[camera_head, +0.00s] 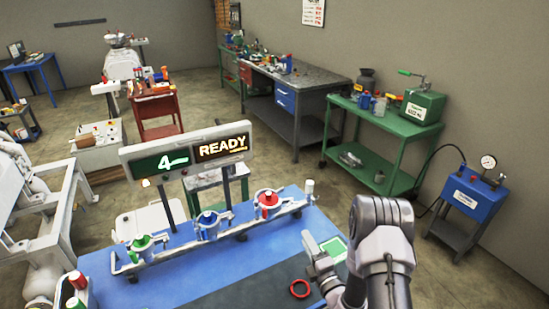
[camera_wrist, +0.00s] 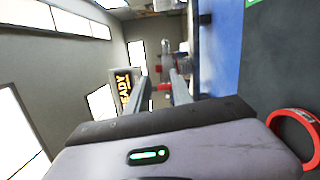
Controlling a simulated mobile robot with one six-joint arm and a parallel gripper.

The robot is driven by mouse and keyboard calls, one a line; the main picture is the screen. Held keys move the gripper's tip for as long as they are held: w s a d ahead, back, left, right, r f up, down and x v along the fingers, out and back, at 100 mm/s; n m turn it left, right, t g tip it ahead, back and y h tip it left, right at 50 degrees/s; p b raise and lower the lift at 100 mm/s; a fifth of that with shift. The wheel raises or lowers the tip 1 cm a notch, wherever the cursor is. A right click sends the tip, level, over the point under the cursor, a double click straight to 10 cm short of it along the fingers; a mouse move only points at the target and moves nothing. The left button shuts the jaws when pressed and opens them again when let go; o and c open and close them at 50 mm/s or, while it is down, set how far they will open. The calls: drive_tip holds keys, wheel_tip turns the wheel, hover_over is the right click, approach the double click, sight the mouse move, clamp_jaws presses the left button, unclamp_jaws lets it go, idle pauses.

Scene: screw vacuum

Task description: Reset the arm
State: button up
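My gripper (camera_head: 311,243) is above the right part of the blue bench top (camera_head: 245,250), at the end of my bent grey arm. In the wrist view, two grey fingers (camera_wrist: 166,88) stand apart with a gap between them and nothing held. The hand looks level along the bench, with the rack and sign ahead of it. A red ring (camera_head: 300,288) lies on the bench near the gripper; it also shows at the right of the wrist view (camera_wrist: 297,135).
A rail rack holds green (camera_head: 142,243), blue (camera_head: 207,222) and red (camera_head: 268,200) topped parts along the bench's far side. Behind it stands a sign (camera_head: 190,152) reading READY. A green-framed square (camera_head: 334,248) lies beside my arm. A green cart (camera_head: 385,120) stands back right.

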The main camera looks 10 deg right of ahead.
drive_tip(key=a+r+n+g+y+b, duration=0.2)
drive_tip(key=a+r+n+g+y, duration=0.1)
drive_tip(key=a+r+n+y, duration=0.7)
drive_tip(key=s+a+r+n+g+y+b, duration=0.1)
drive_tip(key=s+a+r+n+g+y, duration=0.1)
drive_tip(key=s+a+r+n+g, duration=0.85)
drive_tip(key=s+f+n+g+h+b, duration=0.25)
drive_tip(key=s+n+g+h, duration=0.2)
drive_tip(key=s+n, duration=1.15)
drive_tip(key=s+d+n+t+h+b, duration=0.1)
drive_tip(key=s+d+n+t+h, duration=0.1)
drive_tip(key=d+n+t+h, duration=0.1)
drive_tip(key=s+d+n+t+h+b, duration=0.1)
drive_tip(key=s+d+n+t+h, duration=0.2)
drive_tip(key=d+n+h, duration=0.3)
drive_tip(key=d, duration=0.3)
drive_tip(key=shift+s+d+r+n, duration=0.15)
drive_tip(key=shift+s+d+n, duration=0.1)
drive_tip(key=shift+s+n, duration=0.1)
